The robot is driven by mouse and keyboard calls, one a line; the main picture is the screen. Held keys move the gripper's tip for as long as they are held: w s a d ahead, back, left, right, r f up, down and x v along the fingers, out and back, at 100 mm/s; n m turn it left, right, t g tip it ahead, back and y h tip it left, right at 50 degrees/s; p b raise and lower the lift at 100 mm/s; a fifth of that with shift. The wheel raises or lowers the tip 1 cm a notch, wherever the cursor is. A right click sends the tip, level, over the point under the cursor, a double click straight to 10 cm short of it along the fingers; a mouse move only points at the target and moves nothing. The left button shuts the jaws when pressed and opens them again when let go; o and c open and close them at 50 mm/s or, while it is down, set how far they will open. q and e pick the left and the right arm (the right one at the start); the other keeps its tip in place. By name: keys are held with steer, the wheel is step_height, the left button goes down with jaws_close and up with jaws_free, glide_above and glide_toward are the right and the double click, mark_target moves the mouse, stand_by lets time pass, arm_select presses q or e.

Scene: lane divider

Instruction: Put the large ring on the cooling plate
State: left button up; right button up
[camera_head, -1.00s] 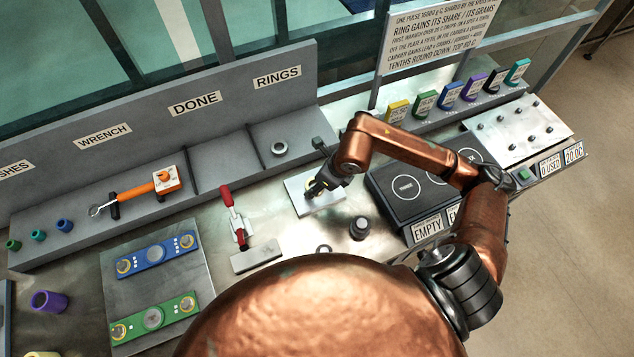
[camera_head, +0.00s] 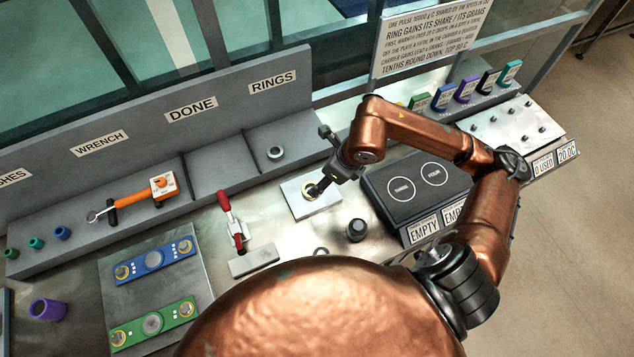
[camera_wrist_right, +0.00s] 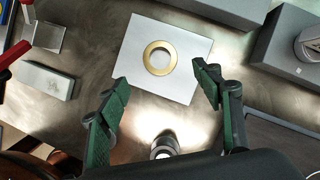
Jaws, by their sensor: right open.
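A brass-coloured ring (camera_head: 304,190) lies flat on a pale square plate (camera_head: 322,208) in the middle of the bench. In the right wrist view the ring (camera_wrist_right: 147,62) lies inside the edges of the plate (camera_wrist_right: 192,52), with nothing on top of it. My right gripper (camera_head: 321,186) is near the ring in the head view. In the wrist view its green fingers (camera_wrist_right: 160,82) stand wide apart, empty and clear of the ring. No label names the cooling plate; the pale plate carries the ring. My left gripper is not in view.
A dark block (camera_head: 385,195) with marked circles and "EMPTY" signs stands right of the plate. A dark knob (camera_head: 356,230) stands in front. A red-handled clamp (camera_head: 231,215) is to the left. A grey ring (camera_head: 275,153) sits in the RINGS bay.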

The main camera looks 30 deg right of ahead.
steer(key=v, duration=0.3)
steer(key=shift+s+r, duration=0.1)
steer(key=shift+r, duration=0.15)
